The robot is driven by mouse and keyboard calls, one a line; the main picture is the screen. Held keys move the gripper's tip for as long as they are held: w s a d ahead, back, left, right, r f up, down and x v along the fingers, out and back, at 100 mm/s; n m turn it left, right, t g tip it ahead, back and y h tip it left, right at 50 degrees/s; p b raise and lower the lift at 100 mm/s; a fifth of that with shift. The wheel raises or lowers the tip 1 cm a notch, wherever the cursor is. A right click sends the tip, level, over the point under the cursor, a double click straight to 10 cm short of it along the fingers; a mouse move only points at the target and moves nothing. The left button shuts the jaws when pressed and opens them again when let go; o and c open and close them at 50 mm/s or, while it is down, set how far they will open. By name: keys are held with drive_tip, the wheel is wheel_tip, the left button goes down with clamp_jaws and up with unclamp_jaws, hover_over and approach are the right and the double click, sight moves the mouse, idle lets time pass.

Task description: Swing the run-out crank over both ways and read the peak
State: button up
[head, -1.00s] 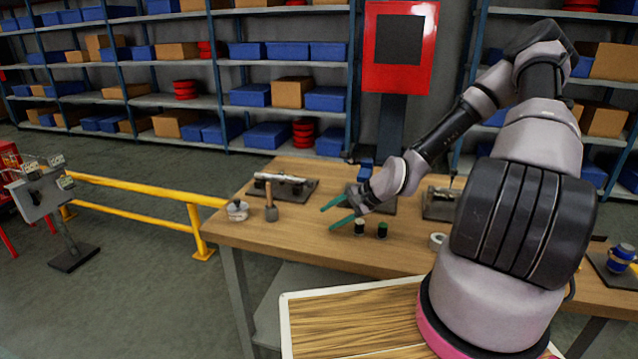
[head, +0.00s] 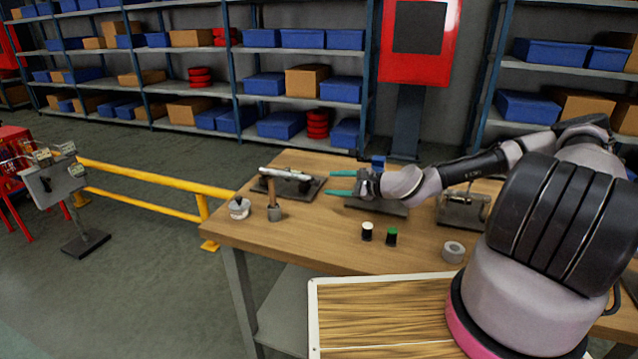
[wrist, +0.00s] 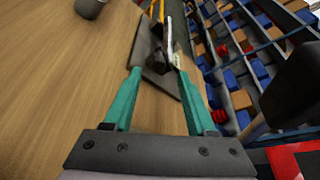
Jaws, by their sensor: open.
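My gripper (head: 330,183) is open and empty, its teal fingers pointing left above the bench. In the wrist view the open fingers (wrist: 160,72) show with a dark base plate (wrist: 152,52) beyond and between their tips. In the head view a fixture with a silver bar (head: 284,175) on a dark base plate (head: 309,190) lies just left of the fingertips, apart from them. Which part of it is the run-out crank, I cannot tell. No peak reading is legible.
Another fixture (head: 463,212) stands right. A yellow rail (head: 150,176) runs left.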

sight(319, 183)
drive_tip(key=x, duration=0.6)
drive_tip(key=shift+w+a+f, duration=0.15)
drive_tip(key=shift+a, duration=0.2)
clamp_jaws()
